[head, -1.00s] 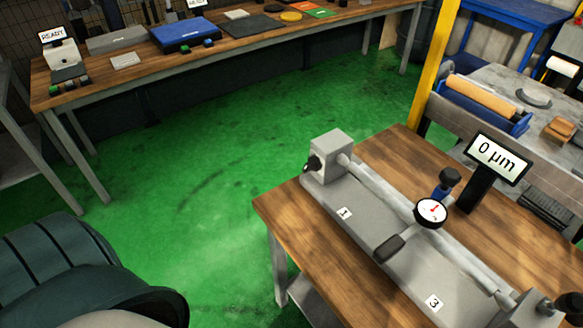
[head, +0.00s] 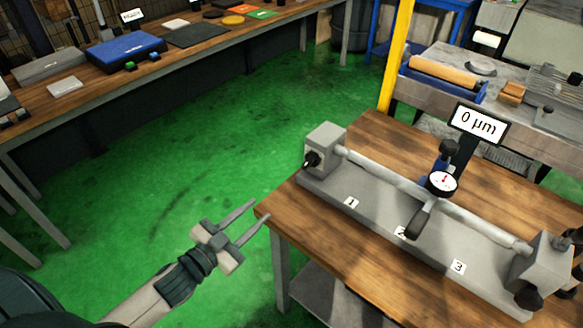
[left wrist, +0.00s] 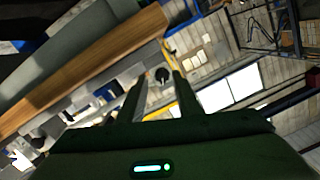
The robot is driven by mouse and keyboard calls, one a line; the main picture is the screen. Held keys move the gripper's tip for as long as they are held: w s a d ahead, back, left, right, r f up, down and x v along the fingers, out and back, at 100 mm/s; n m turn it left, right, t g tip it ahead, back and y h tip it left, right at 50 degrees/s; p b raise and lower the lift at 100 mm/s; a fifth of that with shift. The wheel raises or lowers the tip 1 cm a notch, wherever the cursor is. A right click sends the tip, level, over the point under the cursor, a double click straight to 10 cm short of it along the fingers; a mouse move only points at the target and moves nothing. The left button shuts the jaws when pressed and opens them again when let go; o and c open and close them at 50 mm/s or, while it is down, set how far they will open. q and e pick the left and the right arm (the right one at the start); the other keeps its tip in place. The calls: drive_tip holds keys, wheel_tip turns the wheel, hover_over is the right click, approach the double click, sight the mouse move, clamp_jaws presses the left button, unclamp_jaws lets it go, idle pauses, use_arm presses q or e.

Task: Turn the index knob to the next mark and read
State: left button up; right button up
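The index knob (head: 311,160) is black and sits on the left face of the grey headstock block (head: 327,142). My left gripper (head: 258,212) is open and empty, left of the table corner, below and left of the knob and apart from it. In the left wrist view its two fingers (left wrist: 158,95) are spread, with a dark round thing that looks like the knob (left wrist: 162,75) between them in the distance. A dial gauge (head: 441,184) rests at the bar, and the display (head: 479,123) reads 0 µm. My right gripper is not in view.
The grey bed (head: 385,225) carries labels 1, 2 and 3, with 2 partly covered by a dark handle (head: 418,220). It stands on a wooden table (head: 385,130). A yellow post (head: 396,60) rises behind. The green floor left of the table is clear.

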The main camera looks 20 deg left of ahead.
use_arm(q)
drive_tip(key=shift+m+t+h, duration=0.4)
drive_tip(key=shift+m+h, duration=0.1)
drive_tip(key=shift+h, duration=0.1)
drive_tip(key=r, duration=0.1)
drive_tip(key=d+r, duration=0.1)
drive_tip(key=r, duration=0.1)
drive_tip(key=s+r, duration=0.1)
drive_tip(key=r, duration=0.1)
drive_tip(key=shift+d+r, duration=0.2)
drive_tip(key=shift+d, duration=0.15)
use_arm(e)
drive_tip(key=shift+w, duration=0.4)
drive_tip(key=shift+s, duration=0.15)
use_arm(q)
drive_tip(key=p, duration=0.2)
approach(307, 163)
drive_tip(key=p+x, duration=0.2)
drive_tip(key=x, duration=0.5)
drive_tip(key=shift+w+d+p, duration=0.2)
drive_tip(key=shift+w+p, duration=0.1)
drive_tip(key=shift+w, duration=0.4)
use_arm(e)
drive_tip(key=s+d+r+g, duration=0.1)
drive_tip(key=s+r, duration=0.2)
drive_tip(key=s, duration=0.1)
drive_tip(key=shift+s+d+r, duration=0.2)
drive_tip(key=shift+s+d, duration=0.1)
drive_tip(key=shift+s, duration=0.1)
